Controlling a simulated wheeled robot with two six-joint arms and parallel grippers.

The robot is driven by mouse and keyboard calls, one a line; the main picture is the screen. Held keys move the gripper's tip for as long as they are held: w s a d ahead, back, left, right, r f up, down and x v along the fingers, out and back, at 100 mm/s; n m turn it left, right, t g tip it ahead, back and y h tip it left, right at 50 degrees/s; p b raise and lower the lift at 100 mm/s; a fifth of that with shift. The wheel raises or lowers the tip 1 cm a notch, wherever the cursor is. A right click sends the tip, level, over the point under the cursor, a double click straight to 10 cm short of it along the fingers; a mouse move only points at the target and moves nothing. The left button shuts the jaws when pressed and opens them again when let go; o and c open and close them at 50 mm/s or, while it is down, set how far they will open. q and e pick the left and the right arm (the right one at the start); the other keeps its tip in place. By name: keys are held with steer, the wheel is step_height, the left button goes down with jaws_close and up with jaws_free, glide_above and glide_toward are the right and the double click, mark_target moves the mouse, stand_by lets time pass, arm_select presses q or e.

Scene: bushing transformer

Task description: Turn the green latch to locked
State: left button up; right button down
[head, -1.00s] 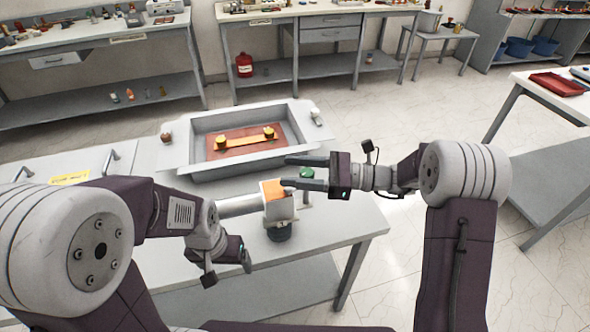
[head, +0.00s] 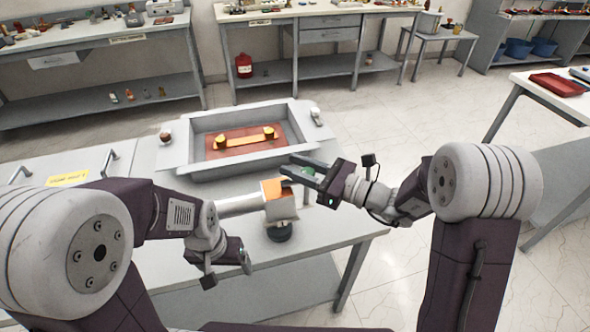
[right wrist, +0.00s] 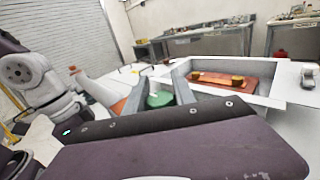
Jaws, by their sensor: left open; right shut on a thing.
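The green latch (right wrist: 159,99) shows in the right wrist view between the two grey fingers of my right gripper (right wrist: 160,78), which is shut on it. In the head view the right gripper (head: 292,168) reaches in from the right, fingers pointing left and slightly up, and covers most of the latch. Which way the latch points cannot be told.
A white housing with an orange face (head: 272,188) and a pale cylinder stands just left of the right gripper. Behind, a grey tray (head: 180,148) holds a red plate (head: 215,154) with brass posts and a bar. The bench's right end is clear.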

steer(key=c, duration=1)
jaws_free()
steer(key=shift+c, duration=0.2)
steer(key=shift+d, duration=0.1)
steer(key=v, duration=0.9)
steer(key=shift+b, duration=0.3)
